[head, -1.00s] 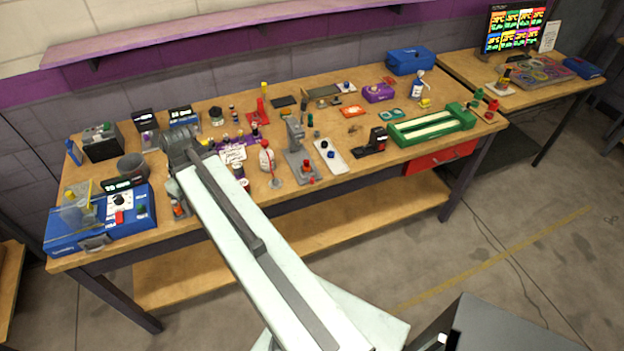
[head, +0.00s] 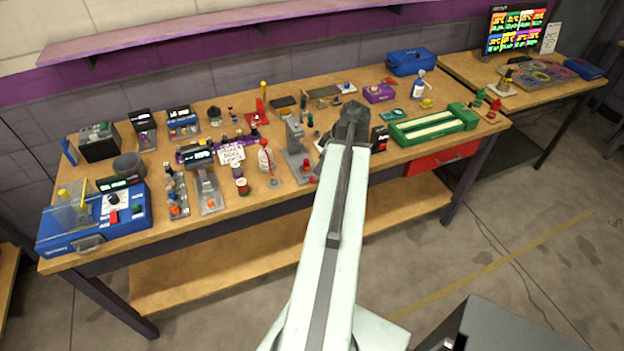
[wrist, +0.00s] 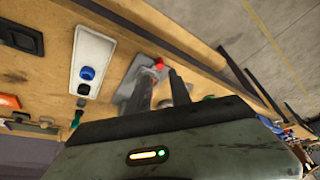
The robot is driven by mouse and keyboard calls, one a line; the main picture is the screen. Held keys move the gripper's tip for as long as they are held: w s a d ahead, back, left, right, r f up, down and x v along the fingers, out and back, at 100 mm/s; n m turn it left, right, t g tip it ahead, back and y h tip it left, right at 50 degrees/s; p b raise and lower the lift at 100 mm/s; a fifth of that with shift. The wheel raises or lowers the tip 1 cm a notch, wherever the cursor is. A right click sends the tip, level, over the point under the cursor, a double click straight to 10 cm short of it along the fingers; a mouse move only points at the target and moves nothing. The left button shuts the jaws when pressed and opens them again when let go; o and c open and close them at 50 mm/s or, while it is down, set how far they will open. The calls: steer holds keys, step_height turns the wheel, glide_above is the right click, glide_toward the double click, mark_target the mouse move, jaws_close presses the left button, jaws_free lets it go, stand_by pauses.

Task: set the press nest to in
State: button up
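The grey press (head: 294,137) stands near the middle of the bench's front half, its upright column over a flat grey base (head: 297,167). A red knob (head: 311,180) sits at the base's front edge. My gripper (head: 350,112) is to the right of the press in the head view, above the bench. In the wrist view, my gripper's two dark fingers (wrist: 164,80) are apart, over or in front of the grey base (wrist: 127,92), with a red part (wrist: 158,62) just beyond their tips. I see nothing held. The nest's own position is too small to tell.
A white plate with blue and black knobs (wrist: 93,50) lies beside the press. A white-and-red bottle (head: 265,155) stands left of the press. A green tray (head: 432,128) lies to the right.

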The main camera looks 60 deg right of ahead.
mark_target(312, 178)
steer(key=b+x, duration=0.5)
steer(key=x, duration=0.2)
steer(key=shift+s+b, duration=0.1)
steer(key=shift+b, duration=0.2)
steer(key=shift+r, duration=0.1)
jaws_close()
stand_by(0.8)
